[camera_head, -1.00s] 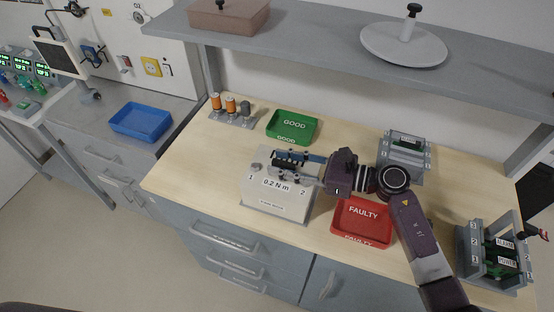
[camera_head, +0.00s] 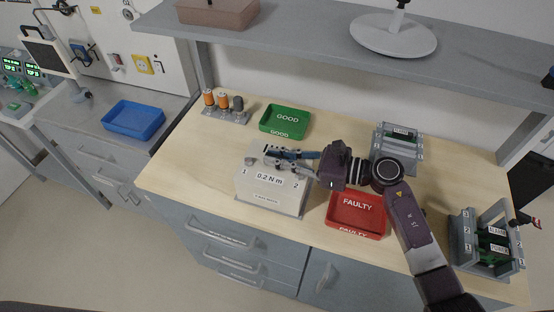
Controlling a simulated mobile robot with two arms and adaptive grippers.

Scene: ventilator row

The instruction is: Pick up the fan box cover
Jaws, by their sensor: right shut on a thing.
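The fan box (camera_head: 268,204) is a pale box on the wooden bench, its front marked "0.2 N m", with the numbers 1 and 2. I take its top part (camera_head: 252,160) to be the fan box cover; much of it is hidden behind my right gripper (camera_head: 275,160). This gripper comes in from the right, level and low over the box, with its fingers drawn together at the cover. The part between the fingers is too small to make out. The cover appears to be still at the box. My left gripper is out of view.
A green GOOD tray (camera_head: 271,127) lies behind the box and a red FAULTY tray (camera_head: 335,223) to its right. Orange and grey cylinders (camera_head: 223,103) stand back left. Grey racks (camera_head: 414,160) stand to the right. A shelf (camera_head: 300,50) overhangs the bench. The bench's left end is clear.

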